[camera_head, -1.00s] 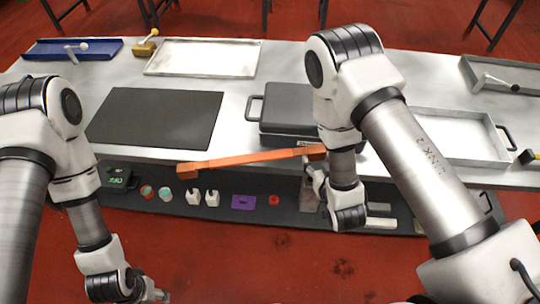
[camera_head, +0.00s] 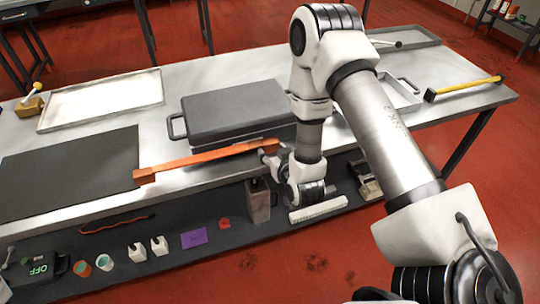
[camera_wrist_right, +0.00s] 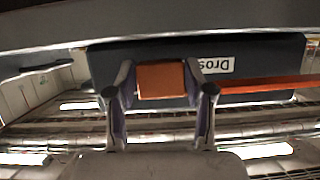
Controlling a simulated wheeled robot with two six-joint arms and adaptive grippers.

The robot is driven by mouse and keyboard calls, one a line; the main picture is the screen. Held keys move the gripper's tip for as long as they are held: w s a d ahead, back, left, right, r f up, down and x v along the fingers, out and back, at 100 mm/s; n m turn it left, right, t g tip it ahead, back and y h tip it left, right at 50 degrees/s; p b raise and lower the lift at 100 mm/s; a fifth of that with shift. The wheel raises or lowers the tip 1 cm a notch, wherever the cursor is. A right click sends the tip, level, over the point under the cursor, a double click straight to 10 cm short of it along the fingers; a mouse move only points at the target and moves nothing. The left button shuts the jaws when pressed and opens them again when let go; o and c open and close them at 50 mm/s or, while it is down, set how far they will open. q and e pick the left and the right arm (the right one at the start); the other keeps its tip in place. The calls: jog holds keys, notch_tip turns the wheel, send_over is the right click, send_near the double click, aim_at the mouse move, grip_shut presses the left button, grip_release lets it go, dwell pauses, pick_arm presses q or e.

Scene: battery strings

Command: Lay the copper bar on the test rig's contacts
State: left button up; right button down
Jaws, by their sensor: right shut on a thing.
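The copper bar (camera_head: 205,160) is long and orange-brown, with a thicker block at each end. My right gripper (camera_head: 270,152) is shut on its right end block and holds the bar slightly tilted in front of the grey case. In the right wrist view the end block (camera_wrist_right: 162,82) sits between the two fingers of my right gripper (camera_wrist_right: 161,88), and the bar runs off to the right. A dark device with a green "OFF" display (camera_head: 40,270) lies on the lower shelf at left; I cannot tell whether it belongs to the test rig. No contacts are clearly identifiable. My left gripper is out of view.
The grey case (camera_head: 235,110) stands on the metal table behind the bar. A black mat (camera_head: 70,172) lies at left, a white tray (camera_head: 100,98) behind it. The lower shelf holds two white blocks (camera_head: 158,245), a purple card (camera_head: 194,238) and a red piece (camera_head: 224,223).

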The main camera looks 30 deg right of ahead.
jog(key=shift+w+f, duration=0.1)
jog(key=shift+f, duration=0.65)
jog(key=shift+f+b, duration=0.45)
jog(key=shift+b, duration=0.05)
jog(key=shift+s, duration=0.2)
jog(key=c, duration=0.6)
grip_release()
jog(key=shift+f, duration=0.1)
jog(key=shift+o, duration=0.8)
jog(key=shift+a+f, duration=0.1)
jog(key=shift+a, duration=0.05)
jog(key=shift+s, duration=0.1)
